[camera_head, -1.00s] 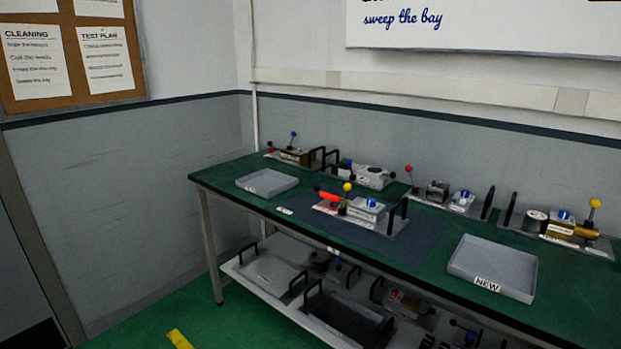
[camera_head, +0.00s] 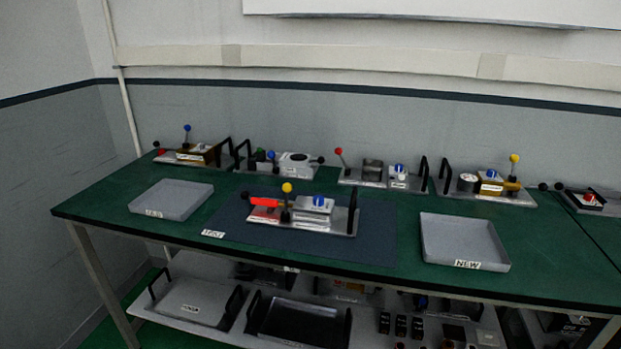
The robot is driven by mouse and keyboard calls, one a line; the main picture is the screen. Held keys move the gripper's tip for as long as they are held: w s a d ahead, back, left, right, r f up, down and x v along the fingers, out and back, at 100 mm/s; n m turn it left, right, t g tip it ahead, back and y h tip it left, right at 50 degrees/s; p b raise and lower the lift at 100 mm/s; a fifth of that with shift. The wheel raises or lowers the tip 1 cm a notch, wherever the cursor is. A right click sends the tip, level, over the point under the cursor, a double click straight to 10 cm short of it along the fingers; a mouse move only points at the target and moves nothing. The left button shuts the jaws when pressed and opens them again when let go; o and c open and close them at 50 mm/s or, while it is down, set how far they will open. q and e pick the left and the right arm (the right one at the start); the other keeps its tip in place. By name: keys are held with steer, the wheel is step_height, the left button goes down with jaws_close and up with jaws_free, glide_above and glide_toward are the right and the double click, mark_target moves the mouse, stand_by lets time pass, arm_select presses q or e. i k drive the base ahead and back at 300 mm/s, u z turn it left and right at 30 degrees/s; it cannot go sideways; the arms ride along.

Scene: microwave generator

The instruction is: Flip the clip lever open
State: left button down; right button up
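A device on a metal plate (camera_head: 335,222) sits on the dark blue mat (camera_head: 375,240) at the middle of the green bench. It carries a red-orange part (camera_head: 264,202), an upright lever with a yellow ball (camera_head: 287,188), a grey block with a blue knob (camera_head: 319,201) and a dark handle at its right end (camera_head: 353,206). A small black ball shows at its left end. I cannot tell which part is the clip lever or whether it is open. Neither of my grippers is in view.
An empty grey tray (camera_head: 172,198) lies left of the mat and another, labelled NEW (camera_head: 464,240), lies to the right. Several similar devices line the back, including one with a red ball lever (camera_head: 339,152). A lower shelf (camera_head: 160,306) holds more units and trays.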

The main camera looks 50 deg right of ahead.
mark_target(286, 188)
steer(key=z, duration=0.85)
steer(key=i, duration=0.75)
steer(key=z, duration=0.8)
